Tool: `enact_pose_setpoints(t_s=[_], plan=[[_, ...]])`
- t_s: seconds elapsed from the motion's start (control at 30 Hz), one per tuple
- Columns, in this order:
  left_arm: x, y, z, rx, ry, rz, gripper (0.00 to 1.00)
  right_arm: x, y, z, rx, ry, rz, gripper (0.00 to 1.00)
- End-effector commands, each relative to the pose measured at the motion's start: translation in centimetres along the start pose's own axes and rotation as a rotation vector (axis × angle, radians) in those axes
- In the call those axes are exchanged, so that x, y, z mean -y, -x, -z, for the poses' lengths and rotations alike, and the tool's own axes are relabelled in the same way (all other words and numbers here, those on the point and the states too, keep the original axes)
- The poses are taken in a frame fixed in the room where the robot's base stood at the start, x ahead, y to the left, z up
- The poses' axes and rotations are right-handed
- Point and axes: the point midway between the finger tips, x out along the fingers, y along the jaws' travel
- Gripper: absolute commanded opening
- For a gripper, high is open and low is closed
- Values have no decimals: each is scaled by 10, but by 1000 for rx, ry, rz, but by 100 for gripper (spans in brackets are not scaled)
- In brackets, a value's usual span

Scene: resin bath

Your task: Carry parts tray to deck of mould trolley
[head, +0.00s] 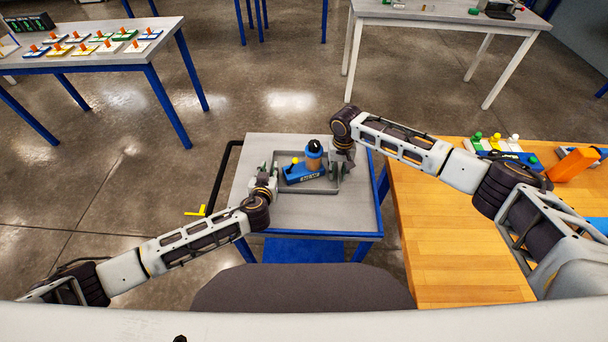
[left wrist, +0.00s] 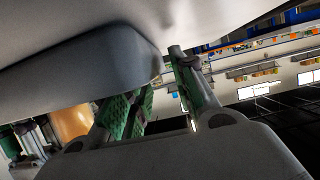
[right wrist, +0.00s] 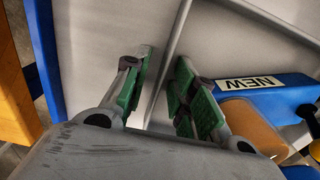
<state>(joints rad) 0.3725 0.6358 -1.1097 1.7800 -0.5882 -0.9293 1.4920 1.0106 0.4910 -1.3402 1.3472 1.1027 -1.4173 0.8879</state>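The grey parts tray (head: 308,190) appears to rest on the grey deck (head: 310,213) of the mould trolley. In it are a blue block with a label (head: 304,173) and a brown bottle with a blue and black top (head: 313,155). My left gripper (head: 268,178) is at the tray's left side, its fingers apart in the left wrist view (left wrist: 160,95). My right gripper (head: 340,165) is at the right side. In the right wrist view its fingers (right wrist: 160,95) stand apart on either side of the tray wall (right wrist: 172,62), with gaps showing.
A wooden bench (head: 450,245) with coloured parts stands close at the right of the trolley. The trolley's black handle (head: 222,175) is at its left. A table with several small boards (head: 90,45) is back left; a white table (head: 440,12) is at the back. Floor between is clear.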

Motion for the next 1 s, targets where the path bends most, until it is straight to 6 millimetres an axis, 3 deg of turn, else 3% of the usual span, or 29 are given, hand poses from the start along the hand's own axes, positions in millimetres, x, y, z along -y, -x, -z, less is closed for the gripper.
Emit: enact_pose_setpoints(t_s=[1.0], plan=[[0, 99, -1, 2, -1, 1, 27, 0, 0, 0, 0, 0, 0, 27]])
